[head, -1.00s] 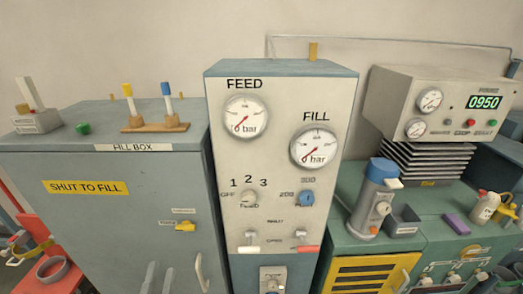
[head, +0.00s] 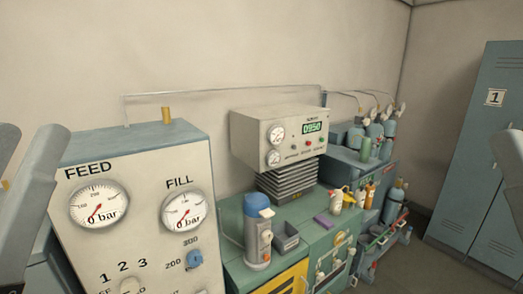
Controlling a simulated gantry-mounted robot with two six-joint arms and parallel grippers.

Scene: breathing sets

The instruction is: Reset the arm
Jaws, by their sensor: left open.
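My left gripper (head: 28,142) is at the left edge of the head view, close to the camera. Its two grey fingers stand apart with nothing between them, and the edge cuts off part of it. It hides the left side of the gauge panel (head: 140,150). A grey piece at the right edge looks like part of my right gripper (head: 512,155). Too little of it shows to tell its jaw state.
The panel's FEED gauge (head: 99,207) and FILL gauge (head: 184,210) read about 0 bar. A blue-topped canister (head: 258,230) stands on the green bench. Beyond are a box reading 0950 (head: 275,128), several cylinders and a blue locker (head: 480,160). Some floor (head: 405,270) is clear.

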